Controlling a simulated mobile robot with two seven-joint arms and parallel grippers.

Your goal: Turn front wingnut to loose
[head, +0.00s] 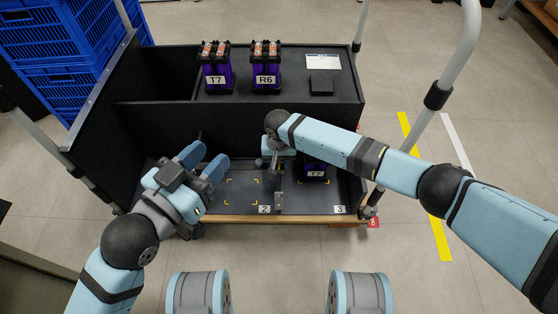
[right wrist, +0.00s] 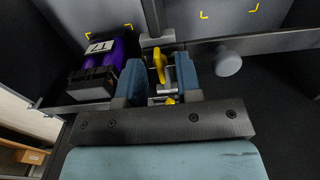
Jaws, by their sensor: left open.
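A yellow wingnut (right wrist: 159,67) shows between the two blue fingers of my right gripper (right wrist: 158,78) in the right wrist view. A second yellow part (right wrist: 170,100) shows nearer the gripper's palm; I cannot tell whether it is another wingnut. The fingers stand apart on either side, with gaps visible beside the yellow wingnut. In the head view my right gripper is largely hidden by its own arm, above the middle of the cart's lower shelf. My left gripper (head: 205,160) is open and empty over the shelf's left part.
Purple units T7 (head: 215,70) and R6 (head: 266,69) stand on the upper shelf. A round grey knob (right wrist: 228,63) is beside the right gripper. Blue crates (head: 70,60) stand left.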

